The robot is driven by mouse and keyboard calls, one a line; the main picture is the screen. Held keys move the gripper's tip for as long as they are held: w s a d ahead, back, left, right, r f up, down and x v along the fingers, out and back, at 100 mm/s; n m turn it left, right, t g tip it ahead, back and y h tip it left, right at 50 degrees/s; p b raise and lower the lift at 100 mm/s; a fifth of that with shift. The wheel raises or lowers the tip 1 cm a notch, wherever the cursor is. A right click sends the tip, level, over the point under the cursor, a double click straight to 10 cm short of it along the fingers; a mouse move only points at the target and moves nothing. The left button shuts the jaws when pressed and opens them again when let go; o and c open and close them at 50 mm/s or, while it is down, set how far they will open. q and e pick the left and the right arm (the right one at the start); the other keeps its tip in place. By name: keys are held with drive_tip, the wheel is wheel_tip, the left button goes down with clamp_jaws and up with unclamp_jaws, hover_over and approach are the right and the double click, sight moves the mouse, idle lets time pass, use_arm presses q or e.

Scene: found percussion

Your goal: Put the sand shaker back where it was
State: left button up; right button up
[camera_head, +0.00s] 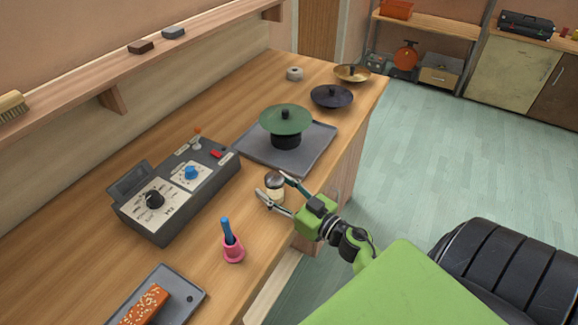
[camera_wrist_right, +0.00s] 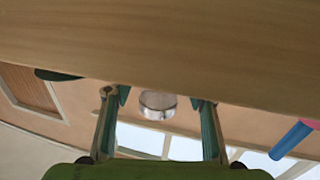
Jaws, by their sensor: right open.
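The sand shaker (camera_head: 274,181) is a small pale jar with a dark grey lid, upright near the front edge of the wooden bench. In the right wrist view the shaker (camera_wrist_right: 158,103) lies between the two fingers, with a gap on either side. My right gripper (camera_head: 272,190) is open around it, reaching in from the front of the bench; its fingertips also show in the wrist view (camera_wrist_right: 159,97). The fingers hide part of the jar in the head view. My left gripper is not in view.
A grey control box (camera_head: 180,205) stands to the left. Behind the shaker is a tray (camera_head: 250,152) bearing a green cymbal (camera_head: 281,122). A dark cymbal (camera_head: 325,99) is farther back.

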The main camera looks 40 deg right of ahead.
drive_tip(key=s+d+b, duration=0.2)
drive_tip(key=s, duration=0.9)
drive_tip(key=shift+s, duration=0.3)
